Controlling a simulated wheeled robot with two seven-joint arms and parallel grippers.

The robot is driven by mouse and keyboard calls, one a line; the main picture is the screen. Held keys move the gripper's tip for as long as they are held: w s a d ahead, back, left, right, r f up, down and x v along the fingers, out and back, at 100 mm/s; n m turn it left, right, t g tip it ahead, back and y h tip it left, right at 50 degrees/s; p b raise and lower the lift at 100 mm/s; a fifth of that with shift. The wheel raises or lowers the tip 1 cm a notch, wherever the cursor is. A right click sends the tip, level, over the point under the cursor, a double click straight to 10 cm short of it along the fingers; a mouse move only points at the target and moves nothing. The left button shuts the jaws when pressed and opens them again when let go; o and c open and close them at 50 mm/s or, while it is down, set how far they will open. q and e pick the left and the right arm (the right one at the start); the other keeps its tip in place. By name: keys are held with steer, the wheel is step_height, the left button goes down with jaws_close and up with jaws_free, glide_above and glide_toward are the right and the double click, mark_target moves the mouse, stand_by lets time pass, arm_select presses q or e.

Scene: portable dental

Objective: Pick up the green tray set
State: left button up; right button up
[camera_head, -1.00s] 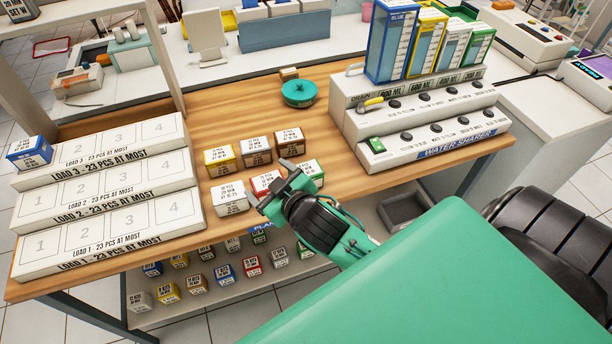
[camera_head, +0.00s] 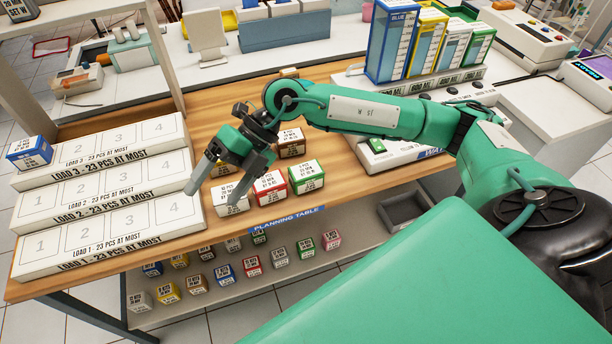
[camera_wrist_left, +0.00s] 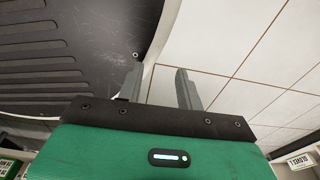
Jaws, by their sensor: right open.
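The green-and-white tray set box (camera_head: 308,177) stands on the wooden table, at the right end of a front row. A red box (camera_head: 271,187) and a white box (camera_head: 231,197) stand to its left. My right gripper (camera_head: 216,192) is open, pointing down, with its fingers over and beside the white box, left of the green one. It holds nothing that I can see. My left gripper (camera_wrist_left: 160,80) shows only in the left wrist view, open and empty over the tiled floor. Another green box (camera_head: 306,247) sits on the lower shelf.
The stepped load rack (camera_head: 100,215) is on the left, with a blue box (camera_head: 29,152) on top. My right arm hides part of the water station.

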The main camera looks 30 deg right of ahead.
steer(key=w+d+f+t+h, duration=0.1)
steer(key=w+d+f+h, duration=0.15)
steer(key=d+h, duration=0.55)
steer(key=r+m+h, duration=0.2)
steer(key=m+h, duration=0.1)
glide_above(306, 169)
steer(key=f+p, duration=0.1)
steer(key=f, duration=0.7)
steer(key=shift+s, duration=0.2)
step_height(306, 169, down, 5)
steer(key=shift+w+f+p, duration=0.1)
steer(key=shift+f+p, duration=0.05)
steer(key=shift+p, duration=0.7)
steer(key=shift+c, duration=1.1)
arm_select(q)
steer(key=s, duration=0.2)
steer(key=shift+s+a+r, duration=0.15)
steer(key=shift+s+r, duration=0.15)
steer(key=shift+r, duration=0.1)
arm_select(e)
steer(key=c, duration=0.7)
steer(key=shift+o, duration=0.2)
